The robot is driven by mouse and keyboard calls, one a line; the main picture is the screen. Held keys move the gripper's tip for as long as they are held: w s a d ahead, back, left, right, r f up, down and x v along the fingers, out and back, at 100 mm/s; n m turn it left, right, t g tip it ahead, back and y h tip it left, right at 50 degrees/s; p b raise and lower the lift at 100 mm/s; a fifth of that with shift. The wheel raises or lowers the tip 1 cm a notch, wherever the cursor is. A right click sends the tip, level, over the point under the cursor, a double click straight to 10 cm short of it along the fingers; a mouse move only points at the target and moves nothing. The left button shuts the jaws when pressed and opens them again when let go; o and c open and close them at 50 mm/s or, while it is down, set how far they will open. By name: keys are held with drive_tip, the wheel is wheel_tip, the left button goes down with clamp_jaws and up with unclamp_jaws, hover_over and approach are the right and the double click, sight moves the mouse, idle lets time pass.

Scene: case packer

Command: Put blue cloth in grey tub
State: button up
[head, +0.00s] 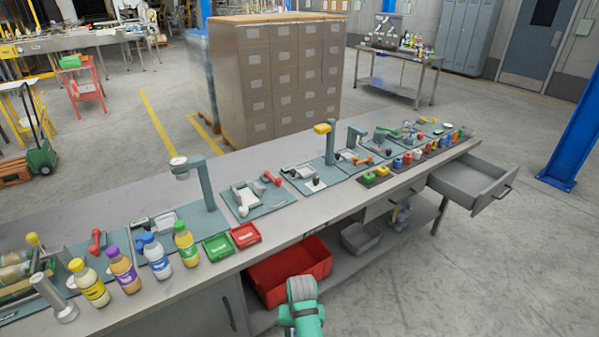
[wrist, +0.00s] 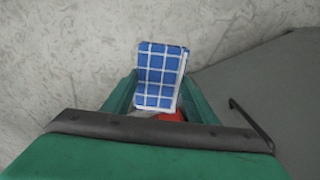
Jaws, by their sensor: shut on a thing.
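The blue cloth (wrist: 161,72), checked with white lines and folded, stands up between the green fingers of my gripper (wrist: 157,100) in the wrist view. My gripper is shut on its lower part. The cloth does not show in the head view, where only a green and grey part of my arm appears at the bottom. The grey tub (head: 372,233) sits on the shelf under the bench in the head view, to the right of a red tub. My gripper is apart from the grey tub, which I cannot make out in the wrist view.
The red tub (head: 268,277) is on the same low shelf. An open drawer (head: 474,181) juts out at the bench's right end. Bottles, trays and tools crowd the bench top (head: 330,212). A grey panel (wrist: 270,85) with a dark handle is at right in the wrist view.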

drive_tip(key=s+f, duration=0.4)
drive_tip(key=s, duration=0.2)
drive_tip(key=shift+s+a+f, duration=0.15)
drive_tip(key=shift+a+f, duration=0.05)
drive_tip(key=shift+f, duration=0.05)
